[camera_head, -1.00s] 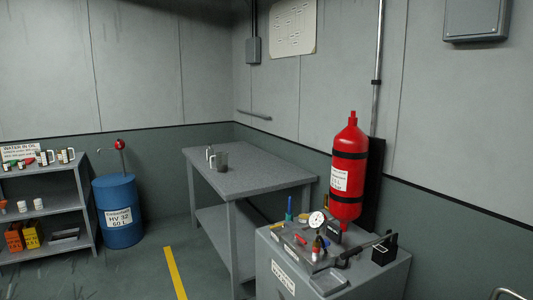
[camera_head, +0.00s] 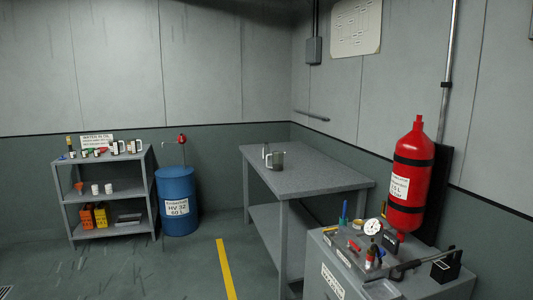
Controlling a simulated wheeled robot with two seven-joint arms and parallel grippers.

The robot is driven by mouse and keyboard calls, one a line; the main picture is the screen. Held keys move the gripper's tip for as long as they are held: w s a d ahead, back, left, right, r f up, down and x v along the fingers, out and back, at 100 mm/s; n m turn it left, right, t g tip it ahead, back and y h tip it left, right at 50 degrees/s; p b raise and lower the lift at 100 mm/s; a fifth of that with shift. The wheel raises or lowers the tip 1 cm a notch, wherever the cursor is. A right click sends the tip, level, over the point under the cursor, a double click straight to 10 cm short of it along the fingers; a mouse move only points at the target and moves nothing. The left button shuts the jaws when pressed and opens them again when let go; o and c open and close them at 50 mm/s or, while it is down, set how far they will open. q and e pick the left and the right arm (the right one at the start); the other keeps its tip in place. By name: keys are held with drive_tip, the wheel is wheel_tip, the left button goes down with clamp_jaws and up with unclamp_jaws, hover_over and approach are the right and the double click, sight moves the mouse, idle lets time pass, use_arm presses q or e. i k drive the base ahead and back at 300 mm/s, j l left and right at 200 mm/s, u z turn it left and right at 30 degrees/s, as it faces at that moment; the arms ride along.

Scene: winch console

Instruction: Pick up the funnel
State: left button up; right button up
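A small orange shape (camera_head: 79,187) stands at the left of the middle shelf of the grey shelf rack (camera_head: 104,187). It looks like the funnel, but it is too small and far to be certain. Two small white cups or jars (camera_head: 102,189) stand to its right on the same shelf. Neither of my grippers is in view.
A blue drum (camera_head: 178,200) with a red-topped pump stands right of the rack. A grey table (camera_head: 300,178) holds a jug (camera_head: 277,159). The winch console (camera_head: 345,270) and a red cylinder (camera_head: 410,182) are at right. Floor before the rack is clear.

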sight(80, 189)
drive_tip(key=u, duration=1.25)
drive_tip(key=i+u, duration=0.35)
drive_tip(key=i, duration=5.35)
